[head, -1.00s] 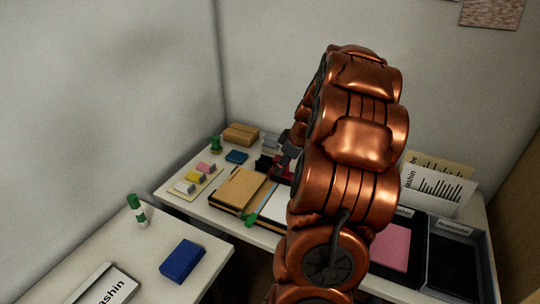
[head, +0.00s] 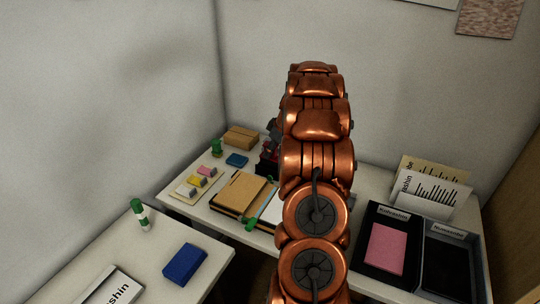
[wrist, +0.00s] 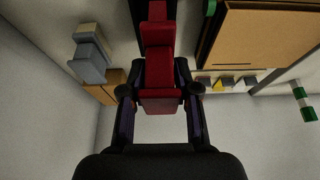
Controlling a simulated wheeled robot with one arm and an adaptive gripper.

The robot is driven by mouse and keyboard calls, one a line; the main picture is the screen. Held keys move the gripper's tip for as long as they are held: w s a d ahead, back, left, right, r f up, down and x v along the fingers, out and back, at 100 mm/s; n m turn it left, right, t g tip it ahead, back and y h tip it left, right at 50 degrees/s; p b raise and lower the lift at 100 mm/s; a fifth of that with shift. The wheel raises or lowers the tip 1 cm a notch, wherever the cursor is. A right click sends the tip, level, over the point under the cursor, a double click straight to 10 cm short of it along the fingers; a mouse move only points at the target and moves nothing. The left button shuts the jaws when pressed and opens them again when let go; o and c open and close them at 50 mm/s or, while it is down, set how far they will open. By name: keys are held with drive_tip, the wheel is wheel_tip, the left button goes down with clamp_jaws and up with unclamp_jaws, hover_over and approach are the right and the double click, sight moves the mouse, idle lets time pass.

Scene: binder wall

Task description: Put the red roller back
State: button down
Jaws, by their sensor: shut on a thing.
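The red roller (wrist: 158,75) sits between the fingers of my gripper (wrist: 160,95) in the wrist view. My gripper is shut on it, with one finger on each side. A dark strip shows behind its top end, and I cannot tell whether they touch. In the head view my gripper (head: 273,136) is at the back of the desk, partly behind my arm. A dark red and black shape (head: 268,163) shows just below it; I cannot tell which part is the roller.
A tan binder (head: 240,193), sticky notes (head: 196,181), a green object (head: 216,147) and a cardboard box (head: 241,136) lie left of my gripper. Black trays (head: 373,265) stand right. A side table holds a blue block (head: 184,264) and green-capped tube (head: 140,214).

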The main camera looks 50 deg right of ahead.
drive_tip(key=shift+w+d, duration=0.25)
drive_tip(key=shift+w, duration=0.15)
wheel_tip(320, 180, down, 3)
drive_tip(key=shift+r+p, duration=0.1)
drive_tip(key=shift+p, duration=0.6)
drive_tip(key=shift+f, duration=0.35)
drive_tip(key=shift+f+b, duration=0.2)
drive_tip(key=shift+b, duration=0.1)
drive_tip(key=c, duration=0.8)
unclamp_jaws()
drive_tip(key=shift+r, duration=0.1)
drive_tip(key=shift+c, duration=0.2)
drive_tip(key=shift+r+p, duration=0.2)
drive_tip(key=shift+p, duration=0.2)
drive_tip(key=b+v, duration=0.2)
drive_tip(key=v, duration=1)
drive_tip(key=shift+b, duration=0.3)
